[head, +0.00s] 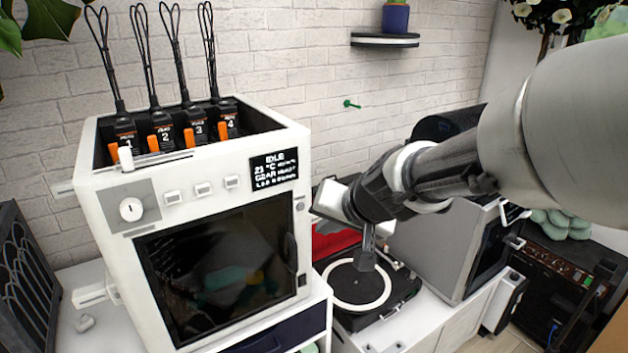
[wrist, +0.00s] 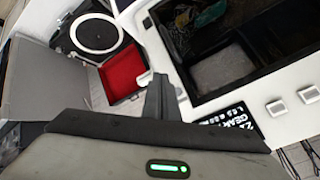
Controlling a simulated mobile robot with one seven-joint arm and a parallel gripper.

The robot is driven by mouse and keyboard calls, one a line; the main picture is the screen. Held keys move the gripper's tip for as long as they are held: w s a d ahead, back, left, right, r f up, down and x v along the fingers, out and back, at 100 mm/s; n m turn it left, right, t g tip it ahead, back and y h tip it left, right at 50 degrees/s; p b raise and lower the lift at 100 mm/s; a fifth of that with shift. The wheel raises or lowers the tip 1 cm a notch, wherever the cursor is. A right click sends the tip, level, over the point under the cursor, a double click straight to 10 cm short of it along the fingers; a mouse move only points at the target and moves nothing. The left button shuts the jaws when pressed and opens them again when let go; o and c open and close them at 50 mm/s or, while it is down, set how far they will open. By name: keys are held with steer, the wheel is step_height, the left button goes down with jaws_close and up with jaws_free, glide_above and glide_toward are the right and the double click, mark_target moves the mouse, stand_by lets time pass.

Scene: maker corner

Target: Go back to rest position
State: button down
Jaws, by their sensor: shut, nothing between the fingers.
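My gripper (head: 367,256) hangs at the end of my arm, right of the white printer-like machine, above the turntable in the head view. Its fingers are together and hold nothing. In the wrist view my gripper (wrist: 158,88) points toward the gap between the turntable and the machine. My arm comes in from the right edge of the head view, and the hand hides part of what is behind it.
The white machine (head: 119,188) with a dark window stands close on the left, numbered orange-tagged units in its top. A turntable (head: 345,304) and red-lined box (wrist: 121,75) lie beside it. A grey cabinet (head: 432,245) stands right. A shelf (head: 385,41) is on the wall.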

steer(key=shift+s+d, duration=0.2)
steer(key=shift+s, duration=0.05)
steer(key=s+d+r+n+g+h+p, duration=0.1)
steer(key=s+d+r+p, duration=0.4)
steer(key=s+r, duration=0.2)
steer(key=s+d+r+n+g+h+p, duration=0.1)
steer(key=s+d+r+p, duration=0.5)
steer(key=s, duration=0.6)
steer(key=shift+d+r+h+p, duration=0.15)
steer(key=shift+r+h+p, duration=0.15)
steer(key=shift+r+h, duration=0.4)
steer(key=shift+f, duration=0.1)
